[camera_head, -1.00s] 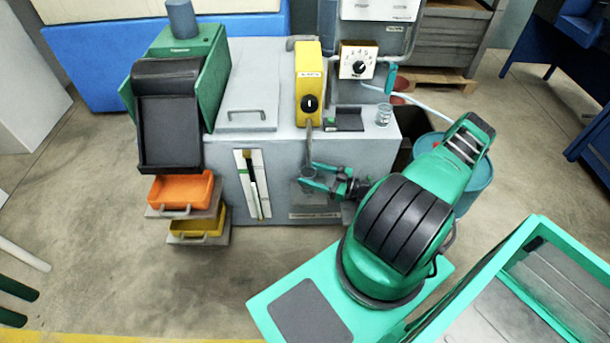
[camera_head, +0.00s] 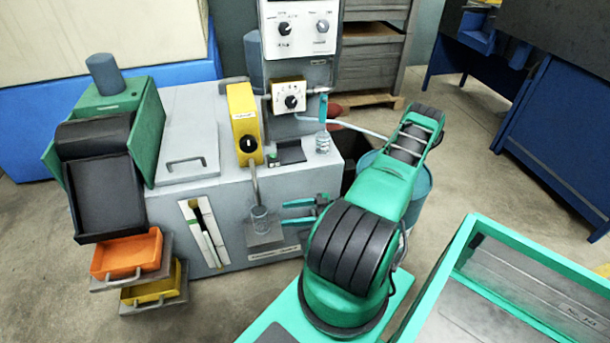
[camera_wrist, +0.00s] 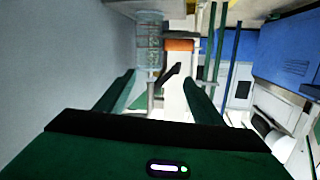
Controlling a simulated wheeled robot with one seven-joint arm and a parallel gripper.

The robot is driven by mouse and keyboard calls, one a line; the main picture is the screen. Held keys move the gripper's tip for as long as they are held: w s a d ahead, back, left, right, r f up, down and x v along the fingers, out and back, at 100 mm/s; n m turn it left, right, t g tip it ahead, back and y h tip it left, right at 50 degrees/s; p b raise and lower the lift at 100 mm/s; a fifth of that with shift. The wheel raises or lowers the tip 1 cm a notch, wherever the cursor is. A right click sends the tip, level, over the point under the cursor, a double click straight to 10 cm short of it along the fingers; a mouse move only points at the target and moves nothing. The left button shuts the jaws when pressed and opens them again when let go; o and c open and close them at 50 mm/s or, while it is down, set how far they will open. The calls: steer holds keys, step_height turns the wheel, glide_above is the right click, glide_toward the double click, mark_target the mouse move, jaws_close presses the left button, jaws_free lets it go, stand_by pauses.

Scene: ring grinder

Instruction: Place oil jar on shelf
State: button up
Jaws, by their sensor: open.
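A clear glass jar (camera_head: 260,218) stands upright on a small grey shelf (camera_head: 278,238) on the machine's front, below a bent spout pipe. My gripper (camera_head: 287,212) is open and empty just right of this jar, its fingers pointing left towards it, with a small gap. In the wrist view a clear ribbed jar (camera_wrist: 149,42) shows ahead between my open fingers (camera_wrist: 158,82), nearer the left one. A second clear glass jar (camera_head: 323,142) stands on the machine top at its right corner.
A yellow unit (camera_head: 244,122) and a dial box (camera_head: 289,97) stand on the machine top (camera_head: 185,130). Orange (camera_head: 127,254) and yellow (camera_head: 150,290) trays sit at the left. A blue-grey drum (camera_head: 415,190) stands behind my arm. Floor at the lower left is clear.

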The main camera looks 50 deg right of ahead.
steer(key=s+a+r+m+g+h, duration=0.1)
steer(key=s+r+m+g+h, duration=0.15)
steer(key=r+g, duration=0.65)
steer(key=s+a+r+m+g+h, duration=0.15)
steer(key=r+g+h, duration=0.25)
steer(key=r, duration=1.1)
steer(key=s+a+r+m+h, duration=0.1)
steer(key=s+a+r+m, duration=0.1)
steer(key=s+r+m, duration=0.1)
steer(key=s+a+r+m+h, duration=0.2)
steer(key=s+a+r+m, duration=0.1)
steer(key=s+r, duration=0.3)
steer(key=s+a+r+m+t+h, duration=0.1)
steer(key=s+a+r+m, duration=0.1)
steer(key=s+r, duration=0.3)
step_height(320, 180, up, 3)
steer(key=shift+s+a+r+m, duration=0.2)
steer(key=shift+s+a+m, duration=0.05)
steer(key=shift+m, duration=0.55)
steer(key=shift+h, duration=0.25)
steer(key=shift+w, duration=0.1)
steer(key=shift+w+f, duration=0.25)
steer(key=shift+w, duration=0.2)
